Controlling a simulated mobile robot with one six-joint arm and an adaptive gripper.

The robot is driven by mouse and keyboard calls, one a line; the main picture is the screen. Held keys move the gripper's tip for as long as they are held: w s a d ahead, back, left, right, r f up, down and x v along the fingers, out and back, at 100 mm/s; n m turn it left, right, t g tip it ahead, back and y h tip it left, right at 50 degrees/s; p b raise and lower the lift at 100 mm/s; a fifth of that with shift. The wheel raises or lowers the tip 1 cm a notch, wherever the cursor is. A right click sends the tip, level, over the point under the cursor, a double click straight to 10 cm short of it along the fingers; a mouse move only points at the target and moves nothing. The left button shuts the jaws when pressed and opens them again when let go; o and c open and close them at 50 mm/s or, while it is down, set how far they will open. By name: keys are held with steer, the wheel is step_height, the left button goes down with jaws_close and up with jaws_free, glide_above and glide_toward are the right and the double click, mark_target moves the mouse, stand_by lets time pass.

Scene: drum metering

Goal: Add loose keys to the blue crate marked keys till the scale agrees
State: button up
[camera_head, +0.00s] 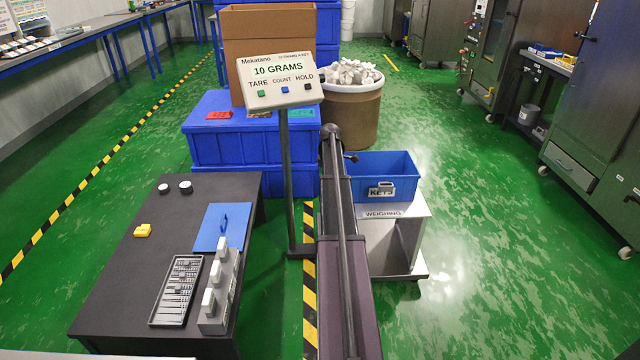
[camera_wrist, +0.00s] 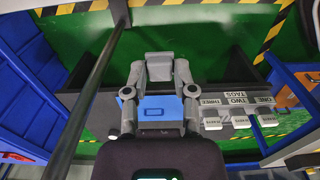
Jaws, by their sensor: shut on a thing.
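The blue crate marked KEYS (camera_head: 390,190) stands on the weighing stand (camera_head: 390,212), right of my arm. Its floor is mostly hidden, so I cannot tell what lies in it. The scale display (camera_head: 280,82) on its post reads 10 GRAMS. Pale loose pieces, apparently keys (camera_head: 350,72), are heaped in the brown drum (camera_head: 350,118). In the wrist view my gripper (camera_wrist: 159,70) is shut on a grey, block-shaped piece (camera_wrist: 159,62), possibly a key. In the head view my arm hides the gripper.
Blue crates (camera_head: 235,150) and a cardboard box (camera_head: 265,38) stand behind the display.

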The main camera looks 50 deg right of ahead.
steer(key=s+d+r, duration=0.1)
steer(key=s+d, duration=0.1)
steer(key=d, duration=0.8)
steer(key=s+d+p, duration=0.1)
steer(key=s+d, duration=0.2)
steer(key=d, duration=0.7)
steer(key=s+d+r+p, duration=0.1)
steer(key=s+d, duration=0.2)
steer(key=d, duration=0.8)
steer(key=shift+r, duration=0.35)
steer(key=shift+f, duration=0.15)
steer(key=shift+f+b, duration=5.9)
steer(key=shift+f, duration=0.1)
steer(key=shift+f, duration=0.15)
